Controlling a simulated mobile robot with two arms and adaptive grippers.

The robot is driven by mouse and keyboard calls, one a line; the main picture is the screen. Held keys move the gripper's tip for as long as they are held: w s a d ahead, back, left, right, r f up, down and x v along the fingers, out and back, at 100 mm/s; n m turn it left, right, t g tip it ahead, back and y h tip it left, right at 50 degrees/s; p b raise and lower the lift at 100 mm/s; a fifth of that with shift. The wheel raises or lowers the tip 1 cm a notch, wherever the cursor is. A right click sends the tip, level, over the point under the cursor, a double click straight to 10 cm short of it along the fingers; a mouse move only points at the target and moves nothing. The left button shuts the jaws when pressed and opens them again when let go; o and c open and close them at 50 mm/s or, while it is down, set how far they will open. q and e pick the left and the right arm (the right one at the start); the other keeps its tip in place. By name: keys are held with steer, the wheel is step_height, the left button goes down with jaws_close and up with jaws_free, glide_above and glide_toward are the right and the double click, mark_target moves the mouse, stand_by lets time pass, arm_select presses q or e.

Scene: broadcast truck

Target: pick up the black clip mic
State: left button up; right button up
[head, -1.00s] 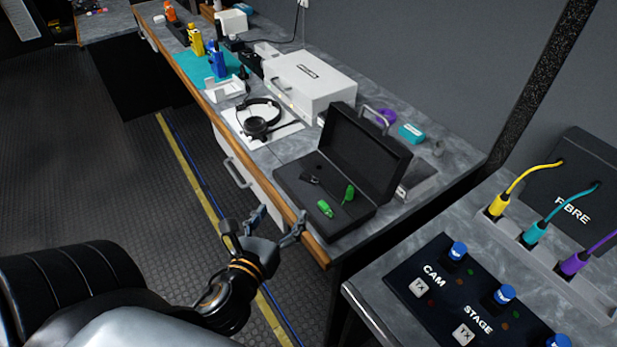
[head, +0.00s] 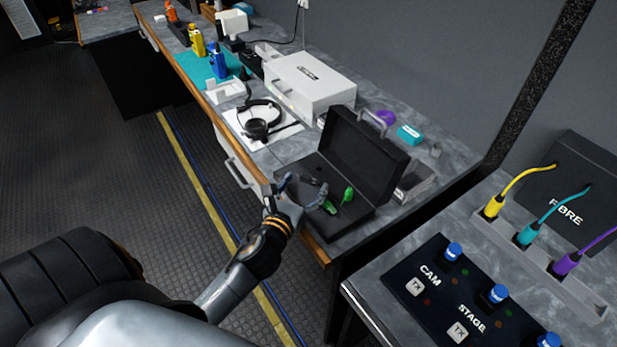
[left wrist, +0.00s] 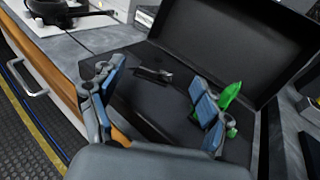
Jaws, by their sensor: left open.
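The black clip mic (head: 313,181) lies on the floor of the open black case (head: 368,165). In the left wrist view it is a small dark piece with a greyish clip end (left wrist: 152,74). My left gripper (head: 305,191) is open and empty over the case's front edge. In the left wrist view its blue-padded fingers (left wrist: 154,96) stand either side of the mic, which lies beyond them, apparently untouched. Two green pieces lie in the case: one (head: 348,194) near its middle, another (head: 330,208) partly behind a finger. My right gripper is not in view.
The case's raised lid (left wrist: 240,45) stands behind the mic. Headphones (head: 262,120) lie on a white sheet to the left, near a white box (head: 308,84). A panel with blue knobs (head: 470,290) is at the front right.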

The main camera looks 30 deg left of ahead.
mark_target(310, 180)
arm_select(q)
steer(key=shift+w+a+f, duration=0.15)
steer(key=shift+w+f, duration=0.15)
steer(key=shift+w, duration=0.3)
steer(key=shift+w+a+f, duration=0.15)
steer(key=shift+w+f, duration=0.15)
steer(key=shift+w, duration=0.25)
steer(key=shift+s, duration=0.1)
steer(key=c, duration=0.9)
steer(key=shift+f, duration=0.1)
